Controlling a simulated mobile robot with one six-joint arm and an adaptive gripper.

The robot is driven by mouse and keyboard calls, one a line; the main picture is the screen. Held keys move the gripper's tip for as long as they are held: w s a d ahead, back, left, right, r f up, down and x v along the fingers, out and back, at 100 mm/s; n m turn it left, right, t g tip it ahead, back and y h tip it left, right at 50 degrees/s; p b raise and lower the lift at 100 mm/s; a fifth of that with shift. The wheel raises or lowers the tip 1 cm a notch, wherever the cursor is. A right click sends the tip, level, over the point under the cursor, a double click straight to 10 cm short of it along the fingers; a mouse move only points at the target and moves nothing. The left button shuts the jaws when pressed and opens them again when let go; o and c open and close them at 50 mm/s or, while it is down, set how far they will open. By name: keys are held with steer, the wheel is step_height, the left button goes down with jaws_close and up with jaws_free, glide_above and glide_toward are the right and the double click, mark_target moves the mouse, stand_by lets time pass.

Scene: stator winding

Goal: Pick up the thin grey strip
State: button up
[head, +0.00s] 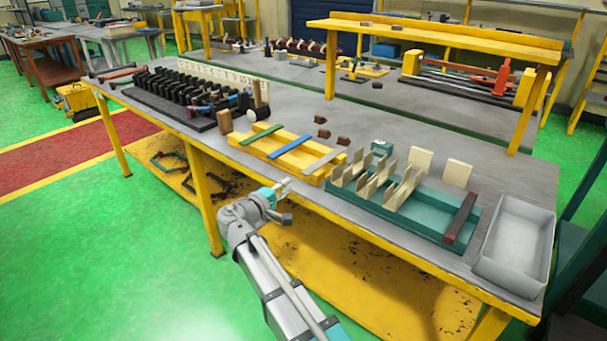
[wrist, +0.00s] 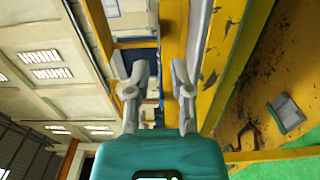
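The thin grey strip (head: 324,161) lies across the right part of a yellow slotted block (head: 272,153) on the workbench in the head view. A blue strip (head: 290,146) and a green strip (head: 261,140) lie across the same block to its left. My gripper (head: 284,184) is in front of the bench's near edge, below and left of the grey strip and apart from it. In the wrist view my gripper (wrist: 159,72) has its two fingers spread with nothing between them. The grey strip cannot be made out in the wrist view.
A green tray (head: 345,195) with upright pale plates and a dark red bar (head: 461,218) sits right of the block. A grey bin (head: 516,240) stands at the right end. A black stator row (head: 180,92) is at left. The yellow bench edge (wrist: 208,60) is close.

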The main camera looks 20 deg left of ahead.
mark_target(308, 172)
steer(key=shift+x, duration=3.9)
jaws_close()
step_height(308, 172, up, 3)
steer(key=p, duration=0.2)
steer(key=shift+f+p, duration=0.2)
steer(key=shift+p, duration=0.1)
steer(key=s+a+r+p, duration=0.2)
steer(key=s, duration=0.4)
steer(key=s+a+r+p, duration=0.3)
steer(key=s, duration=0.4)
